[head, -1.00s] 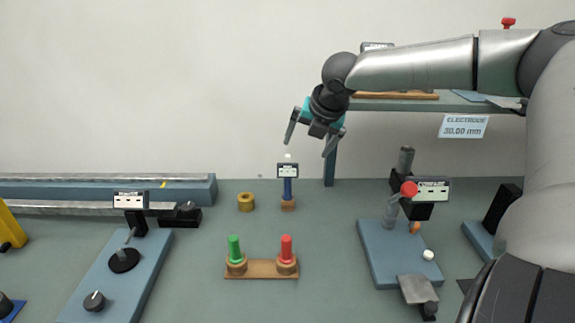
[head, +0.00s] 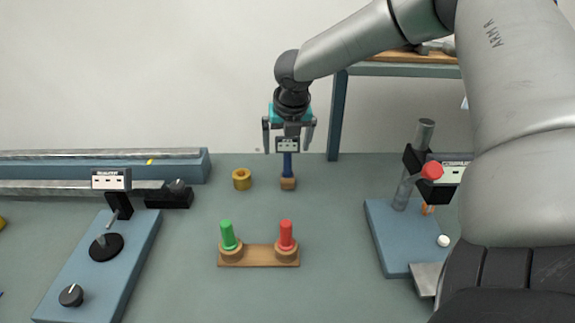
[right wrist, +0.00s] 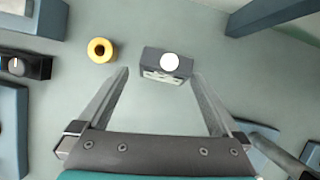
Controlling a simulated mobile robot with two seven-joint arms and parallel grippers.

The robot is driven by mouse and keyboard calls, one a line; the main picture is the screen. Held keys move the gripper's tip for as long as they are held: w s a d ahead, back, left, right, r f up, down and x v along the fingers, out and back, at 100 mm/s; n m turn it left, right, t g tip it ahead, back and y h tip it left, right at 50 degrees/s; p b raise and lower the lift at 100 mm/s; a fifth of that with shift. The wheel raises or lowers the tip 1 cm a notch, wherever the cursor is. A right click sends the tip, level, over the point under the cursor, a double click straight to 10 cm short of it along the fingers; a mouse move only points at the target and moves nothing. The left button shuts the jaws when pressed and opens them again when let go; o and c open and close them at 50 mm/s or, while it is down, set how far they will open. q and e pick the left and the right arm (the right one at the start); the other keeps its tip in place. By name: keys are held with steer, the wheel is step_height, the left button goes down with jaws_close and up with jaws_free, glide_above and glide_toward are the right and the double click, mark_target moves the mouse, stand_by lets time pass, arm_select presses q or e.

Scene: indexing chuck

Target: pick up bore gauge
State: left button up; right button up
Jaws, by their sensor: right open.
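The bore gauge (head: 287,164) stands upright on a small wooden block, with a blue shaft and a dark display head. In the right wrist view I look down on its head (right wrist: 167,65) and the round white cap on top. My right gripper (head: 289,148) is open and points down at the gauge's head. In the right wrist view the gauge head lies between and just beyond the open fingertips, with nothing gripped. In the head view the fingers stand on both sides of the display. Contact cannot be told. My left gripper is not in view.
A brass ring (head: 242,179) lies left of the gauge. A wooden stand (head: 259,258) with green and red plug gauges is in front. Blue-based instruments stand left (head: 100,270) and right (head: 388,240). A shelf post (head: 337,115) rises behind, right of the gripper.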

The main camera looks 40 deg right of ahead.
mark_target(287, 172)
steer(key=b+x, duration=0.1)
steer(key=x, duration=0.4)
steer(key=shift+d+f+b, duration=0.25)
steer(key=shift+f+b, duration=0.05)
steer(key=shift+c, duration=0.4)
steer(key=shift+w, duration=0.1)
jaws_close()
steer(key=shift+r, duration=0.15)
step_height(287, 172, up, 20)
steer(key=p, duration=0.5)
